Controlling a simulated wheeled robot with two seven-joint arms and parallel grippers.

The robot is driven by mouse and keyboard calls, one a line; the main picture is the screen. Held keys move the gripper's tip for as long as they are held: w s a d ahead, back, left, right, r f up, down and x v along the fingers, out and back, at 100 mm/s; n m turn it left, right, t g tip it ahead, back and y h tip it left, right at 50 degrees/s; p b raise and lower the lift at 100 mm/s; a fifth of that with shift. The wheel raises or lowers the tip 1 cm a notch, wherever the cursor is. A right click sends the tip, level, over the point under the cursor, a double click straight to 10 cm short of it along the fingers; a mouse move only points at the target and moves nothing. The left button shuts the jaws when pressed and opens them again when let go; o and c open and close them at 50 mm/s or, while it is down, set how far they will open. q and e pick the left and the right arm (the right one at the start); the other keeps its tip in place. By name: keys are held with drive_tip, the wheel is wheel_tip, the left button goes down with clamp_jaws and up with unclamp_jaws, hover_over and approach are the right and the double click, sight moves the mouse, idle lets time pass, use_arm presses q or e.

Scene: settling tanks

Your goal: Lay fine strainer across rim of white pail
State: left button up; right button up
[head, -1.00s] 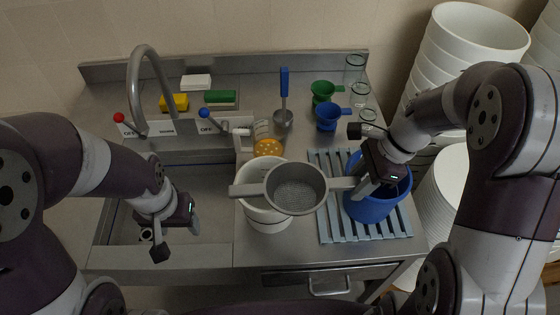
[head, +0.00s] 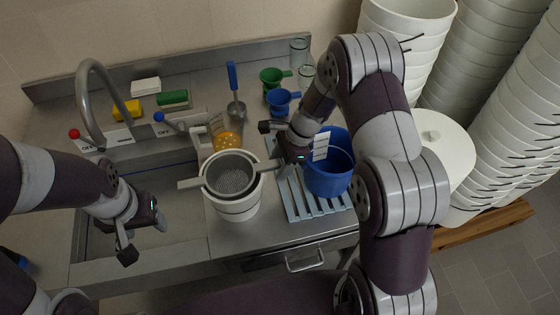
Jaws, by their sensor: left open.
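The fine strainer (head: 231,179), a grey round mesh bowl with a flat grip on each side, is over the mouth of the white pail (head: 237,209). Its bowl is centred in the opening and its left grip extends past the rim. I cannot tell whether it rests on the rim or hovers just above. My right gripper (head: 284,163) is shut on the strainer's right grip, whose end is hidden by the fingers. My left gripper (head: 145,228) is open and empty over the sink, left of the pail.
A blue bucket (head: 330,175) stands on the slatted rack (head: 293,203) right of the pail, close to my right gripper. Behind are an orange strainer (head: 228,141), a ladle (head: 235,108) and blue and green funnels (head: 281,101). Stacked white buckets (head: 405,45) stand at the right.

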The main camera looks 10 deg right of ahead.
drive_tip(key=shift+w, duration=0.15)
drive_tip(key=b+v, duration=0.1)
drive_tip(key=v, duration=1.1)
drive_tip(key=s+n+t+h, duration=0.1)
drive_tip(key=s+n+h, duration=0.3)
drive_tip(key=s+n, duration=1.2)
drive_tip(key=shift+d+n+t+h, duration=0.2)
drive_tip(key=shift+n+t+h, duration=0.15)
drive_tip(key=shift+n, duration=0.65)
